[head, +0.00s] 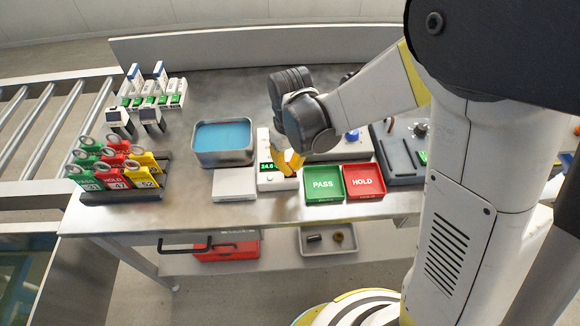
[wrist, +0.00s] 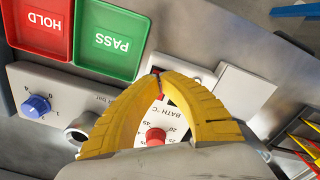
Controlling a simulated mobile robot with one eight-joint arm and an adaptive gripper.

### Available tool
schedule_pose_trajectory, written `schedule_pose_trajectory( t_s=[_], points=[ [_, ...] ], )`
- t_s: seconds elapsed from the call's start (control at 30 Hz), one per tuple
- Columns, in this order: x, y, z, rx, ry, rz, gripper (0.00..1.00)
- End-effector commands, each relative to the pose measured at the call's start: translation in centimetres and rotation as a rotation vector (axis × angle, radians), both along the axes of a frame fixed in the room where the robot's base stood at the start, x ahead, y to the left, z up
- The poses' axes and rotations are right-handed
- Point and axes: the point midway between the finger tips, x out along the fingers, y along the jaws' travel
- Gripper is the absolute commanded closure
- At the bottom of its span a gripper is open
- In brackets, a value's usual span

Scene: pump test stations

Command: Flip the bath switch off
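The bath controller (head: 278,184) is a slim white box with a lit green readout, right of the blue-filled bath (head: 222,139) in the head view. In the wrist view its panel (wrist: 173,117) reads "BATH °C" and carries a red dial knob (wrist: 155,137). A small red part (wrist: 160,95) shows between my fingers, close to their tips; I cannot tell if it is the switch or its position. My yellow-fingered gripper (wrist: 158,73) is over the controller with its tips together and nothing visibly held. It also shows in the head view (head: 295,170). Contact is unclear.
Green PASS (head: 323,197) and red HOLD (head: 364,195) trays lie right of the controller. A white plate (head: 235,185) lies left of it. A box with a blue knob (wrist: 36,106) stands close by. A tag rack (head: 122,194) is at the far left.

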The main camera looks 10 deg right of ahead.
Motion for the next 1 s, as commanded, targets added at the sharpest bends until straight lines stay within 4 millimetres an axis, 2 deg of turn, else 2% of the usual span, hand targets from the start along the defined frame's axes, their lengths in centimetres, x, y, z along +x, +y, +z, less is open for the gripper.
schedule_pose_trajectory(
  t_s=[0.53,1.0],
  points=[
    [0.0,0.0,-0.5,0.000,0.000,0.000,1.00],
    [0.0,0.0,3.3,0.000,0.000,0.000,1.00]
  ],
)
